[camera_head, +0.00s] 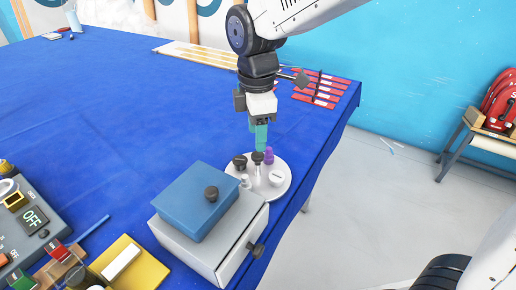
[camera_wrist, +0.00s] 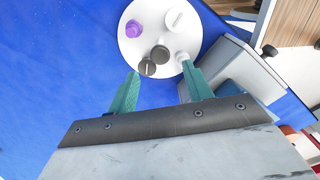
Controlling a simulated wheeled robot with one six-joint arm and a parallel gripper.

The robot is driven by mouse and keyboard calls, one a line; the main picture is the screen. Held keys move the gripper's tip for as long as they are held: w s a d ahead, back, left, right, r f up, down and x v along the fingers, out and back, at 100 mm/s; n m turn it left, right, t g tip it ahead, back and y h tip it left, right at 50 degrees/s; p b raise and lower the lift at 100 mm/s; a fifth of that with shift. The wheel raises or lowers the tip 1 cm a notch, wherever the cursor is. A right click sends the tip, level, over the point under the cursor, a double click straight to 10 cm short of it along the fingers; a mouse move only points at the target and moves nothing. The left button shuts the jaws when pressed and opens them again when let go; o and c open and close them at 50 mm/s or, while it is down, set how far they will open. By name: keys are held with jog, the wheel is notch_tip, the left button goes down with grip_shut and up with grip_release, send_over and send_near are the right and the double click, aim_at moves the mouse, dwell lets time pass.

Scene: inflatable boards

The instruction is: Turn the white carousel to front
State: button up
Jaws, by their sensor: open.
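The white carousel (camera_head: 283,184) is a round disc on the blue table, behind the grey drawer box. It carries several small pieces: a purple one (camera_head: 269,155), dark-topped ones (camera_head: 257,158) and white ones (camera_head: 277,177). My gripper (camera_head: 261,146) is above its far edge, pointing down. In the wrist view the carousel (camera_wrist: 133,45) is at the top, with the purple piece (camera_wrist: 133,28) at left. The green fingers (camera_wrist: 160,82) are apart with nothing gripped, and a white piece and dark knobs stand near the fingertips. Contact with the pieces cannot be told.
The grey box (camera_head: 225,245) with a blue block (camera_head: 196,200) on it stands right in front of the carousel. A control panel (camera_head: 25,220) reading OFF is at left. Red strips (camera_head: 322,88) lie behind. The table's right edge is close; the table's middle is clear.

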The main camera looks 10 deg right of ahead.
aim_at(257, 155)
jog(key=shift+f, duration=2.8)
grip_shut()
